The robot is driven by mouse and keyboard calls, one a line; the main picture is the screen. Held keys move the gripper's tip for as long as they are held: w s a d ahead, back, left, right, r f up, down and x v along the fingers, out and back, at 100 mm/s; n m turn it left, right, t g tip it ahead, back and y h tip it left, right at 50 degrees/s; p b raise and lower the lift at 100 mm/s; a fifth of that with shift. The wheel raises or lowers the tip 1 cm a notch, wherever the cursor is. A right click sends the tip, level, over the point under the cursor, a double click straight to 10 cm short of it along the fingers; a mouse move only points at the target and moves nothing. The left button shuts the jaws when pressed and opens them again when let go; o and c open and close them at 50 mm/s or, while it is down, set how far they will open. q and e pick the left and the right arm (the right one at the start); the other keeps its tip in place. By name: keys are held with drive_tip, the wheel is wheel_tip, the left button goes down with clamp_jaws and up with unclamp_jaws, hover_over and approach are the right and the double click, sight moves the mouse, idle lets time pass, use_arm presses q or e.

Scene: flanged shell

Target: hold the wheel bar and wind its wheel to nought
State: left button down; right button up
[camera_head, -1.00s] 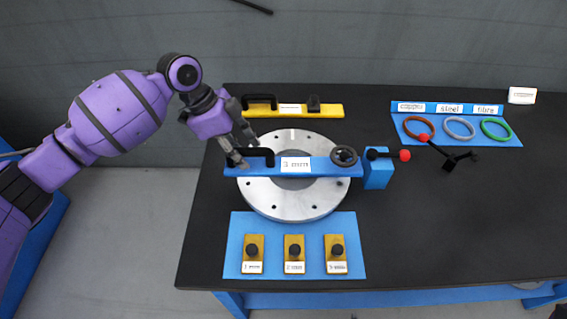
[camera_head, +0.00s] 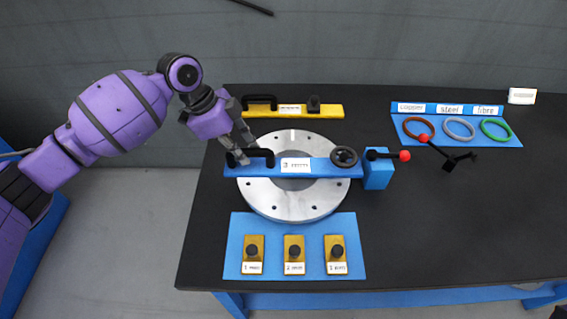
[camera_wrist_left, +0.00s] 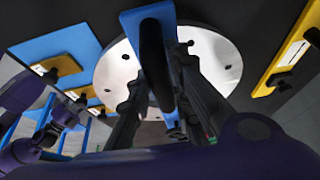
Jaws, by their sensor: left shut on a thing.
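The wheel bar (camera_head: 330,169) is a long blue bar lying across the round grey flange (camera_head: 285,208). It has a black arched handle (camera_head: 262,153) at its left end, a white label (camera_head: 296,165) in the middle and a small dark handwheel (camera_head: 344,156) at its right end. My left gripper (camera_head: 241,157) is shut on the handle. In the left wrist view its fingers (camera_wrist_left: 157,100) stand on either side of the black handle (camera_wrist_left: 153,55). The wheel's reading is too small to tell.
A yellow bar (camera_head: 330,111) lies behind the flange. A blue block with a red-knobbed lever (camera_head: 377,176) stands right of the wheel. A blue mat (camera_head: 233,252) with three brass blocks lies in front. Copper, steel and fibre rings (camera_head: 459,127) lie back right. The table's right side is largely clear.

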drive_tip(key=shift+w+r, duration=0.15)
drive_tip(key=shift+w, duration=0.2)
drive_tip(key=shift+s, duration=0.1)
idle(0.7)
